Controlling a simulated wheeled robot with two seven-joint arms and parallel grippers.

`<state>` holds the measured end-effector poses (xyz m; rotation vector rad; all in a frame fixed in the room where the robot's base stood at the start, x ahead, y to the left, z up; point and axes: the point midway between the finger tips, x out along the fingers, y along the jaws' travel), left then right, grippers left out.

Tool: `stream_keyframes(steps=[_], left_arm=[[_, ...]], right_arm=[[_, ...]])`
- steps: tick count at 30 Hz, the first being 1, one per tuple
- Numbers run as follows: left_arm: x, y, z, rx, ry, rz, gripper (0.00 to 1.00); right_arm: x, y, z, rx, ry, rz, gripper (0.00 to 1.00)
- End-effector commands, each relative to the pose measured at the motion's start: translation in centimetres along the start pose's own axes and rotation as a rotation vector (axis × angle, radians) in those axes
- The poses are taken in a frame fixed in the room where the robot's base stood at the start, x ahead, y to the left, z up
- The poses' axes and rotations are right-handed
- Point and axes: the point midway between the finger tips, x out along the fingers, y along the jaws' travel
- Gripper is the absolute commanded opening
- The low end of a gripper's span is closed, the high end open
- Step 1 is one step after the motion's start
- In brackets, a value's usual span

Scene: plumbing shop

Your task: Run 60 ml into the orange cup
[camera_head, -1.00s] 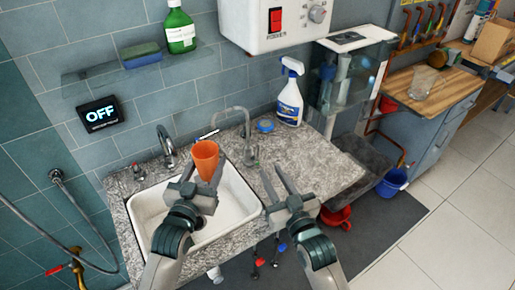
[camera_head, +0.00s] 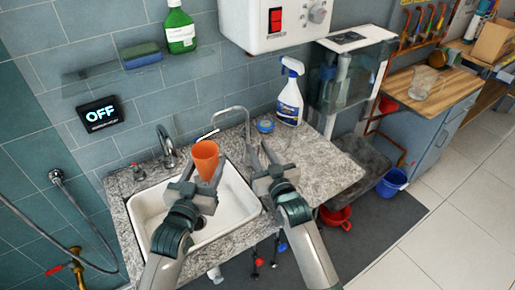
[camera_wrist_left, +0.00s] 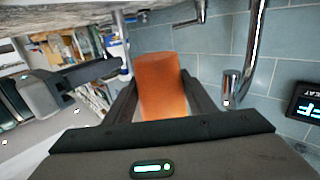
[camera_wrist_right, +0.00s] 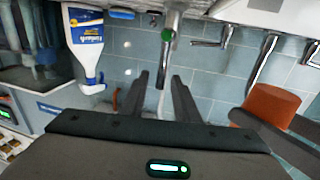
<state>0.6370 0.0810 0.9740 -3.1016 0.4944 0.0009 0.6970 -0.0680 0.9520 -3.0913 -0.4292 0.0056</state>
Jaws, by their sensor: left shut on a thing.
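The orange cup (camera_head: 205,160) is held over the white sink (camera_head: 146,205) by my left gripper (camera_head: 194,187), shut on its sides. The cup also shows in the left wrist view (camera_wrist_left: 160,84) and at the right of the right wrist view (camera_wrist_right: 272,105). A thin gooseneck tap (camera_head: 247,125) stands behind the sink, its spout end close above the cup's rim; I cannot tell if they line up. My right gripper (camera_head: 261,158) is open in front of this tap. In the right wrist view the tap (camera_wrist_right: 170,50) with a green dot lies ahead between the fingers. No water stream is visible.
A second tap (camera_head: 166,146) stands left of the cup. A wall display (camera_head: 101,114) reads OFF. A spray bottle (camera_head: 289,97) and a blue disc (camera_head: 265,125) stand on the granite counter (camera_head: 325,165). A white heater box (camera_head: 275,25) hangs above. The counter's right part is clear.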

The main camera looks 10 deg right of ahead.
Motion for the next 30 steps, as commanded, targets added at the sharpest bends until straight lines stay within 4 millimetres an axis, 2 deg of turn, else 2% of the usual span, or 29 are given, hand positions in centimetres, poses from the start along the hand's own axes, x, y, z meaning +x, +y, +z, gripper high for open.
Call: stream_keyframes(steps=[4, 14, 17, 18, 30], left_arm=[[0.00, 0.00, -0.02, 0.000, 0.000, 0.000, 0.29], [0.00, 0.00, -0.02, 0.000, 0.000, 0.000, 0.29], [0.00, 0.00, -0.02, 0.000, 0.000, 0.000, 0.29], [0.00, 0.00, -0.02, 0.000, 0.000, 0.000, 0.29], [0.00, 0.00, -0.02, 0.000, 0.000, 0.000, 0.29]], right_arm=[[0.94, -0.01, -0.04, 0.000, 0.000, 0.000, 0.28], [1.12, -0.02, 0.00, 0.000, 0.000, 0.000, 0.28], [1.11, -0.02, -0.01, 0.000, 0.000, 0.000, 0.05], [1.11, -0.01, 0.00, 0.000, 0.000, 0.000, 0.00], [1.13, 0.17, 0.00, 0.021, -0.004, 0.001, 0.00]])
